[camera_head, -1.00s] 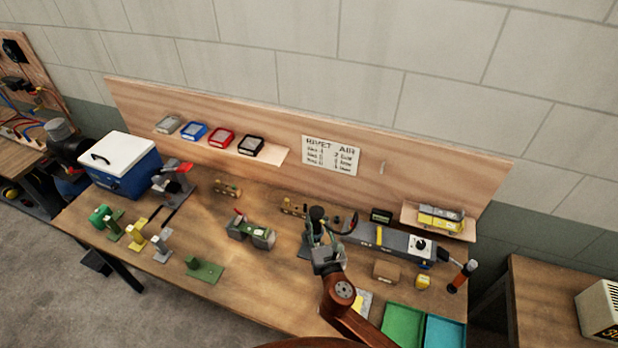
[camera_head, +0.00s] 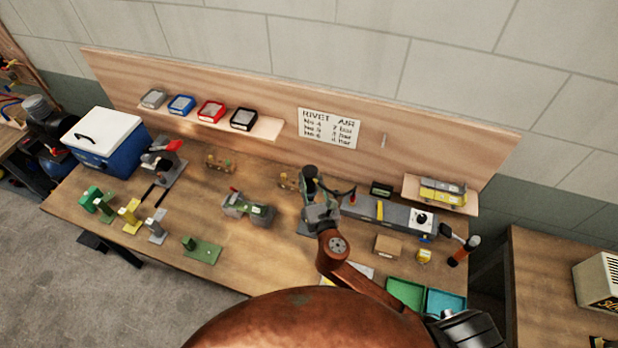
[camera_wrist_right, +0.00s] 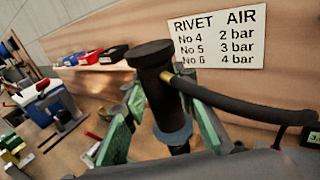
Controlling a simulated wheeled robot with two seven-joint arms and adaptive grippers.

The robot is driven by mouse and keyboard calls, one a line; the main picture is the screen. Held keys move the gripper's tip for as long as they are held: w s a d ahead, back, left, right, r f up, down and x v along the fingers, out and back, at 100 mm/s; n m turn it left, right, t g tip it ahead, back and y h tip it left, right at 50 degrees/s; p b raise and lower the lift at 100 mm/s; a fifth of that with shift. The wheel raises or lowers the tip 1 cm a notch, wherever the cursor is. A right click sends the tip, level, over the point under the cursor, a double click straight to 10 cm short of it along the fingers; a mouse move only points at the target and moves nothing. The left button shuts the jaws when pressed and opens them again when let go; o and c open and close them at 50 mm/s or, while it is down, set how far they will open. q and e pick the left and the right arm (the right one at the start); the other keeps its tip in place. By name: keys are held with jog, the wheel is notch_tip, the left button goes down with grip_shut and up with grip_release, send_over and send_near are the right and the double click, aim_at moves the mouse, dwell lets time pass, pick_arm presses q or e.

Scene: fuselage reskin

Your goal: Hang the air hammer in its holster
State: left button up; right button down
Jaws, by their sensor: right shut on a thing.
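The air hammer (camera_wrist_right: 157,85) is a dark cylinder with a wide round rim on top and a black hose (camera_wrist_right: 250,107) running off to the right. It stands nearly upright between the green fingers of my right gripper (camera_wrist_right: 165,125), which is shut on it. In the head view my right gripper (camera_head: 315,200) is over the middle of the bench, with the dark hammer (camera_head: 308,178) showing at its tip. The hammer's lower end is mostly hidden by the gripper. I cannot pick out the holster for certain.
The wooden bench (camera_head: 245,270) has a backboard with a rivet-air sign (camera_head: 329,128). A long grey unit (camera_head: 397,216), a cardboard box (camera_head: 388,246) and green (camera_head: 405,292) and teal (camera_head: 446,301) trays lie right of my gripper. A green-grey vise-like tool (camera_head: 247,208) stands to its left.

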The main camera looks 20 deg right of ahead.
aim_at(310, 201)
jog(key=shift+a+f+b, duration=0.1)
jog(key=shift+f+b, duration=0.45)
jog(key=shift+f, duration=0.35)
notch_tip(310, 201, down, 3)
jog(key=shift+f+b, duration=0.2)
jog(key=shift+b, duration=0.95)
jog(key=shift+s+f+b, duration=0.1)
jog(key=shift+f+b, duration=0.2)
jog(key=shift+f, duration=0.1)
jog(key=shift+f+b, duration=0.65)
jog(key=shift+f, duration=0.25)
notch_tip(310, 201, down, 4)
jog(key=b, duration=0.3)
pick_arm(q)
notch_tip(310, 201, down, 10)
jog(key=b, duration=0.1)
jog(key=shift+w+f+b, duration=0.2)
jog(key=shift+b, duration=0.15)
pick_arm(e)
jog(key=shift+f, duration=1.1)
